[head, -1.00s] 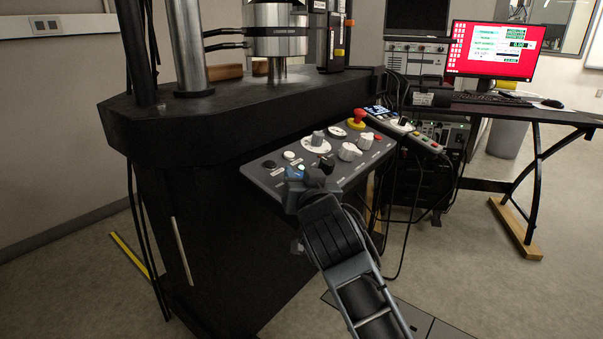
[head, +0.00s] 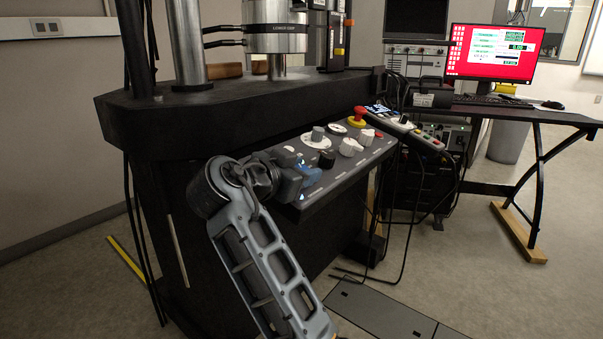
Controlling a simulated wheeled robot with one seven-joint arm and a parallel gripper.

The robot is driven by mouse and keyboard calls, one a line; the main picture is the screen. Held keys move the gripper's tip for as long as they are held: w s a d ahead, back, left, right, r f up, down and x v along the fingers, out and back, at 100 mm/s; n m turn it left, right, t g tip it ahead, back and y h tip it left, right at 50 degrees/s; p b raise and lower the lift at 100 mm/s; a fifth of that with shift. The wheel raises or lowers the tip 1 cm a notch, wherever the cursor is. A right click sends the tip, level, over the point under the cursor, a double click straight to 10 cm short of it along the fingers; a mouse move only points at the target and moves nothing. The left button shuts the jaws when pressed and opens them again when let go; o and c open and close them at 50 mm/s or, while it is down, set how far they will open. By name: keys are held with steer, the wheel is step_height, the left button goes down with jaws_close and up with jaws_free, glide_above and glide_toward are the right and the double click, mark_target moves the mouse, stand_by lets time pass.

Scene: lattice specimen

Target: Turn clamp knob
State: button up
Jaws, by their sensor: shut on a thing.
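The sloped grey control panel (head: 345,172) projects from the front of the black test machine. My gripper (head: 311,173), with blue fingertips, is at the panel's front-left part. It is shut on a small knob, which the fingers and wrist hide almost wholly; its label and pointer cannot be read. A black knob (head: 327,159) shows just right of the fingertips. A grey knob (head: 318,133) on a white dial sits behind it, and two white knobs (head: 350,147) (head: 366,138) sit further right.
A red emergency stop (head: 359,115) with a yellow base stands at the panel's back. A handset (head: 404,128) with several buttons lies to its right. Cables (head: 397,215) hang right of the panel. A desk (head: 520,113) with a red-screened monitor (head: 492,50) is at right.

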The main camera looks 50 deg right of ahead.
steer(key=shift+f+m+g+y, duration=0.1)
steer(key=shift+m+g+y, duration=0.2)
steer(key=shift+m+g, duration=0.9)
steer(key=shift+g, duration=0.4)
steer(key=o, duration=1)
steer(key=shift+c, duration=0.2)
steer(key=p+v, duration=0.1)
steer(key=v, duration=0.6)
steer(key=shift+a, duration=0.35)
